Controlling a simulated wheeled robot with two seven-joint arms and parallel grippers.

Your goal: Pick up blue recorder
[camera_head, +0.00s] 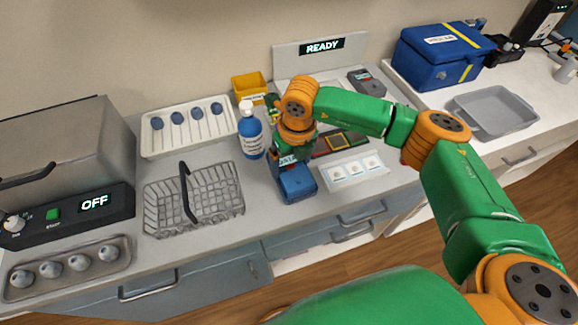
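A blue boxy thing (298,184), which looks like the blue recorder, stands on the grey bench near its front edge, right of the blue-labelled bottle. A small label, seemingly "DATA", shows at its upper part. My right gripper (288,150) reaches down from above, right over it. The wrist hides the fingertips, so I cannot tell whether they are open or shut, or touch it. My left gripper is not in view.
A white-capped blue bottle (250,132) stands close left of the gripper. A wire basket (195,197) is further left, a white tray of round-headed pieces (160,150) behind. A white tray with pads (375,183) lies close right. A yellow bin (247,84) stands behind.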

